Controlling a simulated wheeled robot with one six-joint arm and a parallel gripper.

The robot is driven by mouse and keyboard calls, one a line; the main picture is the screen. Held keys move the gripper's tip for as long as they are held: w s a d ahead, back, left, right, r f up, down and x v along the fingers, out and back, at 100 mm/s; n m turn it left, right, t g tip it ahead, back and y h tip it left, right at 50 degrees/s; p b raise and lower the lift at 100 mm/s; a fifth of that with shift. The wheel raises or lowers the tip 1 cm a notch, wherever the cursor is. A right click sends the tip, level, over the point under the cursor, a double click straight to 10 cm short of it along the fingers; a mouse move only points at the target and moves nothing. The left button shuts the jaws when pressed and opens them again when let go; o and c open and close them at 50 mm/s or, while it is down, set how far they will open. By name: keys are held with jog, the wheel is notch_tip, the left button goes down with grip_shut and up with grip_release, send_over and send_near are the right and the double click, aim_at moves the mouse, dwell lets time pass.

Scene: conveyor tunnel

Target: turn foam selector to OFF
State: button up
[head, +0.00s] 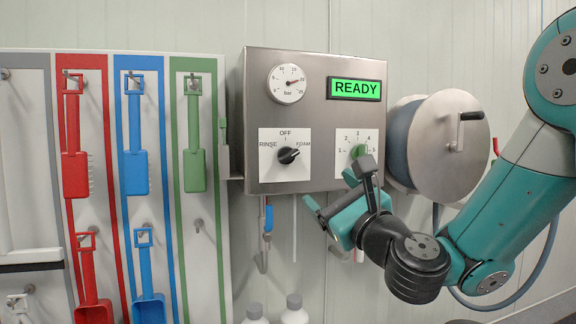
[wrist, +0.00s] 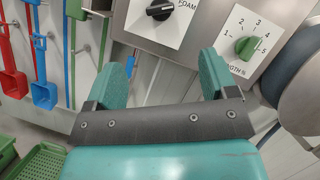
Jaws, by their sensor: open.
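The foam selector (head: 289,155) is a black rotary knob on a white plate marked RINSE, OFF and FOAM, on the steel control box. Its white pointer mark faces right, toward FOAM. It also shows at the top of the wrist view (wrist: 160,9), with part of the FOAM label. My gripper (head: 338,186) is open and empty, below and to the right of the selector, in front of the box's lower edge. In the wrist view its two teal fingers (wrist: 162,72) stand wide apart with nothing between them, and the selector lies beyond them.
A green strength knob (head: 358,152) sits right of the selector, close to my gripper in the head view. A gauge (head: 288,84) and a READY display (head: 356,89) are above. A hose reel (head: 440,146) stands right; coloured tools hang left. Bottles (head: 294,311) stand below.

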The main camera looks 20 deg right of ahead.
aim_at(289, 155)
jog(key=p+x, duration=0.4)
jog(key=x, duration=0.1)
jog(key=p+x, duration=1)
jog(key=shift+s+a+r, duration=0.15)
jog(key=shift+r, duration=0.25)
jog(key=shift+w+a+p, duration=0.2)
jog(key=shift+w+p, duration=0.75)
jog(key=shift+p, duration=0.25)
jog(key=c, duration=0.9)
